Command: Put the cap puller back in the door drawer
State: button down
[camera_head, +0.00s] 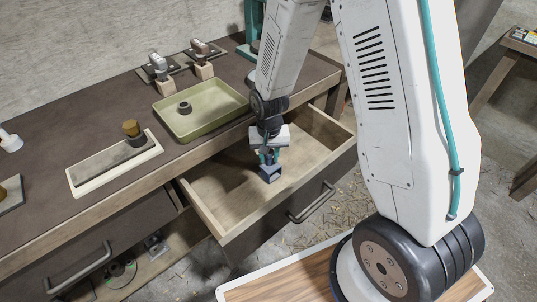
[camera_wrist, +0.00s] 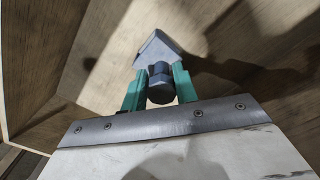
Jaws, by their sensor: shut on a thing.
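The cap puller is a small dark blue-grey piece (camera_head: 270,173) in the head view, with a wedge-shaped grey head (camera_wrist: 157,48) and a dark round part in the wrist view. My gripper (camera_head: 268,158), with teal fingers, is shut on it; the fingers also show in the wrist view (camera_wrist: 158,88). The gripper points down inside an open wooden drawer (camera_head: 225,195), over its pale floor. I cannot tell whether the cap puller touches the drawer floor.
The drawer has raised walls and a dark front with a bar handle (camera_head: 312,203). On the bench above are a green tray (camera_head: 215,120) with a dark ring in it, a sharpening stone on a pale base (camera_head: 90,180), and two tools on wooden blocks (camera_head: 160,70). The drawer floor around the gripper looks clear.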

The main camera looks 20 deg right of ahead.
jog(key=c, duration=1.1)
grip_release()
jog(key=s+d+r+n, duration=0.1)
jog(key=s+r, duration=0.2)
jog(key=r, duration=0.8)
jog(key=s+d+r, duration=0.1)
jog(key=s+r, duration=0.1)
jog(key=r, duration=0.8)
jog(key=s+r+n, duration=0.1)
jog(key=s+r, duration=0.2)
jog(key=s, duration=0.3)
jog(key=s+d+r, duration=0.1)
jog(key=s+r, duration=0.3)
jog(key=s, duration=0.3)
jog(key=s+d+r+n+t, duration=0.1)
jog(key=s+r, duration=0.3)
jog(key=s, duration=0.2)
jog(key=shift+s+r+n, duration=0.1)
jog(key=shift+s+n, duration=0.05)
jog(key=shift+n, duration=0.15)
